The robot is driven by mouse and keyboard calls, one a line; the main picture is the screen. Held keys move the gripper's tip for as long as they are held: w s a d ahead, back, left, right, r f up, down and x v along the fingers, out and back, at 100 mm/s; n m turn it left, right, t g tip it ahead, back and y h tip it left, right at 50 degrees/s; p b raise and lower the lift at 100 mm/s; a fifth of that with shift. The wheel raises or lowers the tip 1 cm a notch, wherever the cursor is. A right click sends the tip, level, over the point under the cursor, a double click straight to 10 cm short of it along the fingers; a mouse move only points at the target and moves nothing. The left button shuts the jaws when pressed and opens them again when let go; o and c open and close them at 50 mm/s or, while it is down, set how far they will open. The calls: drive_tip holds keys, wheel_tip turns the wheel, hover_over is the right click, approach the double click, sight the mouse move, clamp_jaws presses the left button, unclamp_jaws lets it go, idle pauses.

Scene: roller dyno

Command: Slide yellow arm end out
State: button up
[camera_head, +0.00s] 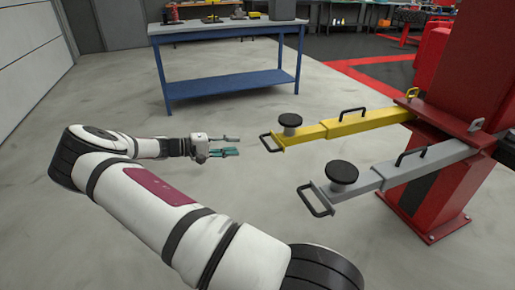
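The yellow arm (368,122) reaches left from the red post of a lift. Its narrower yellow end (299,136) carries a round black pad (290,120) and has a dark loop handle (269,143) at its left tip. Another dark handle (352,113) stands on top of the wider yellow section. My gripper (233,145) is to the left of the loop handle, apart from it, at about the same height in the picture. Its fingers point right and look spread, with nothing visible between them.
A grey arm (425,161) with a black pad (341,173) and loop handle (315,201) lies nearer, below the yellow one. Both join the red post (470,75). A blue table (225,82) with items stands behind. The floor around my gripper is clear.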

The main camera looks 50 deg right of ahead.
sight(265, 142)
drive_tip(key=b+x, duration=0.1)
drive_tip(key=x, duration=1.2)
drive_tip(key=shift+s+d+b, duration=0.1)
drive_tip(key=shift+s+b, duration=0.1)
drive_tip(key=shift+b, duration=0.2)
clamp_jaws()
